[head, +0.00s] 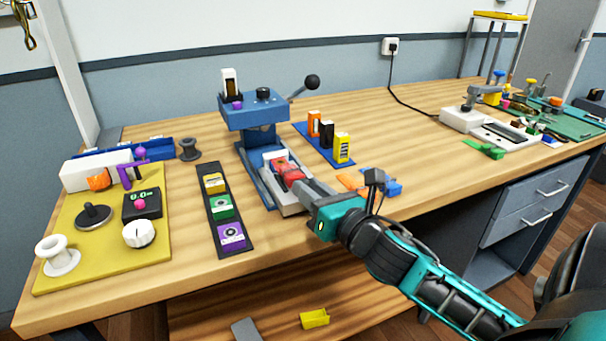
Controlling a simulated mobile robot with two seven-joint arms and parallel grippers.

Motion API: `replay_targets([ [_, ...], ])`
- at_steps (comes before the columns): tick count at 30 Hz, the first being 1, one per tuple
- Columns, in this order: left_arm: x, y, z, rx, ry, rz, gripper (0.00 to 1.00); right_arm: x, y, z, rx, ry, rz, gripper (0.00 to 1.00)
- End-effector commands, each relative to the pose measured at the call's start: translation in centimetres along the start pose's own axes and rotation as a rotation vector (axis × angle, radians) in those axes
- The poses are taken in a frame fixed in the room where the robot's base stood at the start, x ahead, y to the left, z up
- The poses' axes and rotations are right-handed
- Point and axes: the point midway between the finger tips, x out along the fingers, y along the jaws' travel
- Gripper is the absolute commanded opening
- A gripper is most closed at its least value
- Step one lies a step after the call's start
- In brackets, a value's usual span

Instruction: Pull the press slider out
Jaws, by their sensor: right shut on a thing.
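The blue press (254,116) stands on the wooden workbench, with a black-knobbed lever at its upper right. Its light grey press slider (289,205) lies low at the front of the press, along the blue base. A red part and a white part show on the slider. My right gripper (298,189) comes in from the lower right and is shut at the slider's front end. Its fingertips are partly hidden against the red and grey parts, so the exact grip point is unclear. My left gripper is not in view.
A black strip with coloured blocks (229,246) lies left of the slider. A blue strip (312,138) with upright blocks stands right of the press. Orange and blue pieces (392,188) lie beyond my right gripper. A yellow board (97,265) fills the left end.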

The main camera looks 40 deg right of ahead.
Motion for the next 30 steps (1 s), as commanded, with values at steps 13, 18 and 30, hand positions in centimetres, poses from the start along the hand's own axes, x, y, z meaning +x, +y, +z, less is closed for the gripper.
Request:
replay_targets([
  [13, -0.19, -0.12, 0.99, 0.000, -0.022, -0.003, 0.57, -0.55, 0.19, -0.26, 0.002, 0.006, 0.002, 0.32],
  [18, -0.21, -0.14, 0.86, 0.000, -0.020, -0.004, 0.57, -0.49, 0.14, -0.14, 0.001, 0.003, 0.001, 0.48],
  [30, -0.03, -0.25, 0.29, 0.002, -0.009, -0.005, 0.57, -0.99, 0.09, -0.10, 0.000, 0.002, 0.000, 0.51],
])
